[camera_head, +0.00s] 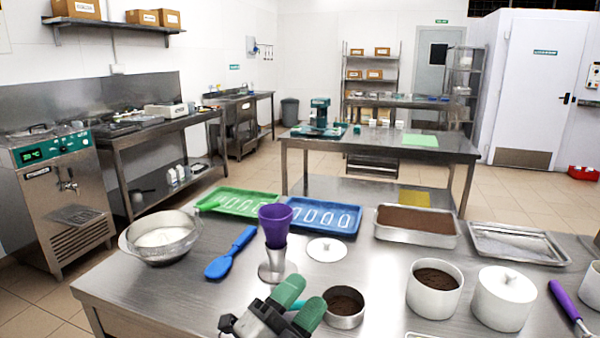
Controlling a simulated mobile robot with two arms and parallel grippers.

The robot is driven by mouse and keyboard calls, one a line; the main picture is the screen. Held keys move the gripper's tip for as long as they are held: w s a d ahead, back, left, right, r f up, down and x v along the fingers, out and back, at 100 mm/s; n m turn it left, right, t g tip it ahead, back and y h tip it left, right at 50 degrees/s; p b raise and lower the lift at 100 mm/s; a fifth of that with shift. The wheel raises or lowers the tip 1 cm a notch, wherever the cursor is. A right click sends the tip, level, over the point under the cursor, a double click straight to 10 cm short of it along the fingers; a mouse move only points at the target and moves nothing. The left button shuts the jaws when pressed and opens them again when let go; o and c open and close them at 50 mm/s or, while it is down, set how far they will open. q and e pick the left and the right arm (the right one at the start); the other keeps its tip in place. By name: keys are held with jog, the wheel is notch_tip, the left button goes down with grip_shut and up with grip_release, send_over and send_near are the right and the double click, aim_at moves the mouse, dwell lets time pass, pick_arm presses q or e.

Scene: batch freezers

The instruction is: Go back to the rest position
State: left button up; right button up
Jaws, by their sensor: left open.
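My left gripper (306,291) shows at the bottom centre of the head view, with two green-tipped fingers apart and nothing seen between them. It is above the front part of the steel table (190,290). A small metal cup of brown powder (345,302) is just right of it in the picture. A purple cup (275,222) sits on top of a metal stand (272,266) behind it. My right gripper is not in view.
A steel bowl (160,258) and a blue spatula (230,256) lie left. Green (238,203) and blue (322,213) trays, a brown-filled pan (416,238), a white lid (327,250) and white pots (434,303) crowd the table. The front left tabletop is clear.

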pick_arm(q)
jog(key=s+a+f+n+g+y, duration=0.2)
jog(key=a+f+n+y, duration=1.05)
jog(key=f+n, duration=0.2)
jog(key=s+a+f+n+g+y, duration=0.25)
jog(key=s+a+f+g, duration=0.2)
jog(key=s+f, duration=0.4)
jog(key=s+a+f+n+g+y, duration=0.1)
jog(key=s+a+f+n+g, duration=0.4)
jog(key=s, duration=0.6)
notch_tip(320, 180, down, 25)
jog(key=s+d+m+g+p, duration=0.1)
jog(key=s+m+g+p, duration=0.1)
jog(key=g+p, duration=0.1)
jog(key=s+a+f+g+p, duration=0.1)
jog(key=s+a+f, duration=0.1)
jog(key=s+f, duration=1.1)
jog(key=s, duration=0.2)
jog(key=shift+s+a+f, duration=0.4)
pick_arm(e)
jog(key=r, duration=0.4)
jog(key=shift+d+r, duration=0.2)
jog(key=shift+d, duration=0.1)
